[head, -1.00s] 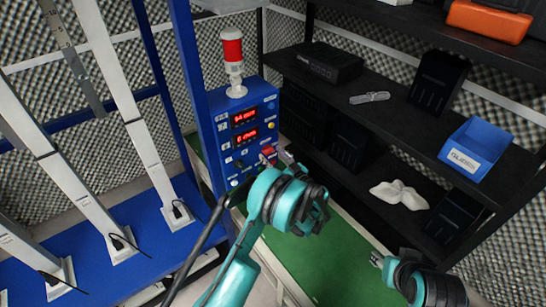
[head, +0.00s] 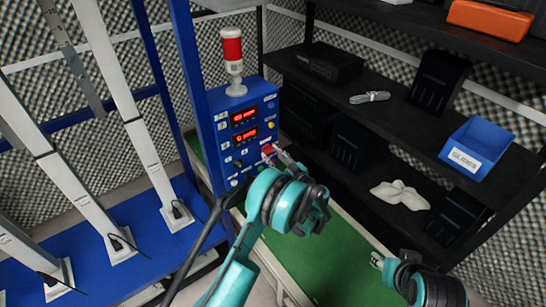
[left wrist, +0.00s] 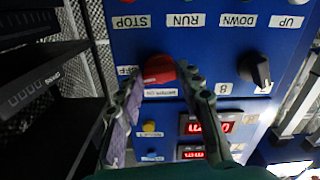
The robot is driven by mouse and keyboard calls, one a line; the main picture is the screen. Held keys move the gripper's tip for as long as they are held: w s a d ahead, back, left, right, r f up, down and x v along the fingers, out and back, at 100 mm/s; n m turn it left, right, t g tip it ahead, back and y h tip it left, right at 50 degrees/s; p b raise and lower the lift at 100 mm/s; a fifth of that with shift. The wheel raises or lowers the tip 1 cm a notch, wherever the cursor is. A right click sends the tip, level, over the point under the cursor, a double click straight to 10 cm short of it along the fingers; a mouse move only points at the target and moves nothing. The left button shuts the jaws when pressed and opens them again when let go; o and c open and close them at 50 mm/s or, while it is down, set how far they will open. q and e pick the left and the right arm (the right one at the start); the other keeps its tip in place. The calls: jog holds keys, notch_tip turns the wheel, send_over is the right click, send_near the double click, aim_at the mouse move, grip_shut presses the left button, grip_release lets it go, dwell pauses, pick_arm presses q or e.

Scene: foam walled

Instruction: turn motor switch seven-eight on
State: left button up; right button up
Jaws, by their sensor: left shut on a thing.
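The blue control panel (head: 245,125) stands on the bench in the head view. The red switch (left wrist: 159,69) is on it, with an OFF label beside it and a label reading MOTOR ON at its edge, upside down in the left wrist view. My left gripper (left wrist: 160,80) has its fingertips on either side of the red switch and is shut on it. In the head view the red switch (head: 267,149) shows just at the fingertips. The exact angle of the switch is unclear. My right gripper (head: 377,260) is low at the right, away from the panel; its finger opening is unclear.
A black knob (left wrist: 256,69) and a yellow button (left wrist: 149,126) sit near the red switch. A red and white beacon (head: 233,60) stands on top of the panel. Black shelves with a blue bin (head: 476,148) stand at right. The green mat (head: 320,262) is mostly clear.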

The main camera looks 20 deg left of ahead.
pick_arm(q)
jog(key=n+b, duration=0.1)
jog(key=n, duration=0.2)
jog(key=shift+f+n, duration=0.1)
jog(key=shift+n, duration=0.2)
jog(key=n+b, duration=0.1)
jog(key=n, duration=0.2)
jog(key=shift+n, duration=0.3)
jog(key=n, duration=0.4)
jog(key=shift+n, duration=2.2)
jog(key=o, duration=1.2)
jog(key=shift+c, duration=0.2)
jog(key=v, duration=1.2)
